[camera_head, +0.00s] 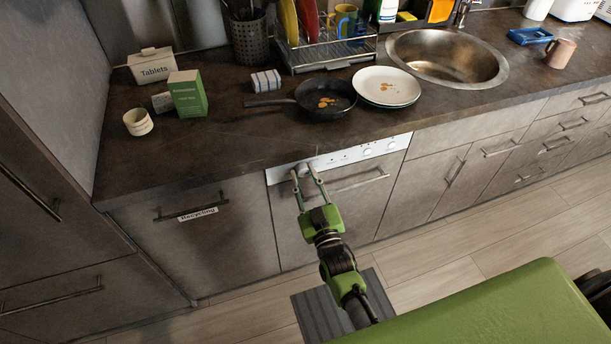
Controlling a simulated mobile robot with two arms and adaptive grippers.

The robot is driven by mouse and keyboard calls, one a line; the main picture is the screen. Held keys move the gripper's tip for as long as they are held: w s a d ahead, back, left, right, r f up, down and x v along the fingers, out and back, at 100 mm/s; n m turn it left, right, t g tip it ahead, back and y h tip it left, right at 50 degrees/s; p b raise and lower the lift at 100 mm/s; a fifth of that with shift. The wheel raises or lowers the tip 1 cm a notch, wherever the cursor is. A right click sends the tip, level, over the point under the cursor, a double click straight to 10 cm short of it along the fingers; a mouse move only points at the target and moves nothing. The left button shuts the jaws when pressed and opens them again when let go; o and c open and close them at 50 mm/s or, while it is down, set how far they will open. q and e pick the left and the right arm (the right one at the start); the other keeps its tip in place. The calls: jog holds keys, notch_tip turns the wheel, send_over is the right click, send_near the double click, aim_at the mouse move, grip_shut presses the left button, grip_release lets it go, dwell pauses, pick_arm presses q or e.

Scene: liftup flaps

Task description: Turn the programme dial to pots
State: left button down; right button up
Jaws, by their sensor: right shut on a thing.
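The dishwasher's white control panel (345,157) runs along the top of its front, just under the worktop edge. The programme dial (303,169) is near the panel's left end, mostly hidden by my fingers. My right gripper (305,172) reaches up to it from below, with its two fingers closed around the dial. Two more round knobs (372,151) show on the right part of the panel. The panel's markings are too small to read. My left gripper is not in view.
The dishwasher handle (362,182) sticks out to the right of my gripper. A Recycling drawer (195,225) is at the left. A frying pan (326,100), plates (386,85) and a green box (188,94) stand on the worktop. A grey mat (318,315) lies on the floor.

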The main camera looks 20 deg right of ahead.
jog(key=m, duration=0.4)
jog(key=shift+a+h+p, duration=0.1)
jog(key=shift+h+p, duration=0.2)
jog(key=m, duration=0.4)
jog(key=shift+g+h+p, duration=0.3)
jog(key=shift+p, duration=0.1)
jog(key=m, duration=0.3)
jog(key=m+p, duration=0.1)
jog(key=m, duration=0.2)
jog(key=shift+a+r+m+g, duration=0.15)
jog(key=shift+m+g, duration=0.15)
jog(key=shift+m, duration=0.1)
jog(key=m, duration=0.2)
jog(key=shift+s+m, duration=0.1)
jog(key=shift+m, duration=0.2)
jog(key=m, duration=0.3)
jog(key=shift+g, duration=0.4)
jog(key=m, duration=0.3)
jog(key=m+y, duration=0.1)
jog(key=m, duration=0.1)
jog(key=shift+r+m, duration=0.2)
jog(key=shift+m, duration=0.2)
jog(key=o, duration=1.1)
